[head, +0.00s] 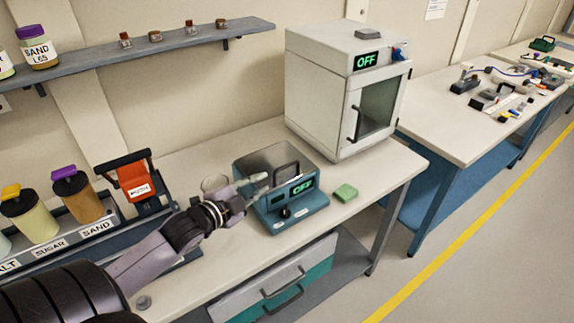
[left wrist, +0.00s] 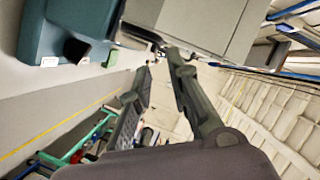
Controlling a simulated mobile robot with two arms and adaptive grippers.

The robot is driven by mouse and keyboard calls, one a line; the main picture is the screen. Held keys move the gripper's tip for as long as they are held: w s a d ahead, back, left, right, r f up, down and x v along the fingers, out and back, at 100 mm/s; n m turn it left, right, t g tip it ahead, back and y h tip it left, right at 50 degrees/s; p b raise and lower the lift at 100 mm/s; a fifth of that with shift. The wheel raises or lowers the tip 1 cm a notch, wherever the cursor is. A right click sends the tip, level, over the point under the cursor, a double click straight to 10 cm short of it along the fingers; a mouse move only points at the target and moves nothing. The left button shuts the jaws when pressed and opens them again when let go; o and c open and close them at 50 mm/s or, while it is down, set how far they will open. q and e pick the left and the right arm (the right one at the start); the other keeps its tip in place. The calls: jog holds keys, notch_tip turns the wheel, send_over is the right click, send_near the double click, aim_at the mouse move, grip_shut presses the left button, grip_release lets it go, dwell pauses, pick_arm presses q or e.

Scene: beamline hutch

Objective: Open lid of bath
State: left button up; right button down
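The bath (head: 293,212) is a teal box on the near bench with a green OFF display and a black knob on its front. Its grey metal lid (head: 262,160) lies closed on top, with a dark looped handle (head: 288,172). My left gripper (head: 262,180) is at the left side of the lid, close to the handle. In the left wrist view, the two fingers of my left gripper (left wrist: 160,66) are apart with nothing between them. The lid (left wrist: 195,20) and teal body (left wrist: 62,28) are just beyond the tips; contact cannot be told. My right gripper is not in view.
A white oven (head: 325,95), also showing OFF, stands behind the bath. A green block (head: 345,193) lies right of the bath. A rack of labelled jars (head: 80,232) stands at left, under a wall shelf (head: 150,50).

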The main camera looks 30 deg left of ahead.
aim_at(284, 168)
pick_arm(q)
jog(key=p+x, duration=0.2)
jog(key=x, duration=1.1)
jog(key=shift+w, duration=0.15)
jog(key=shift+f, duration=0.1)
grip_shut()
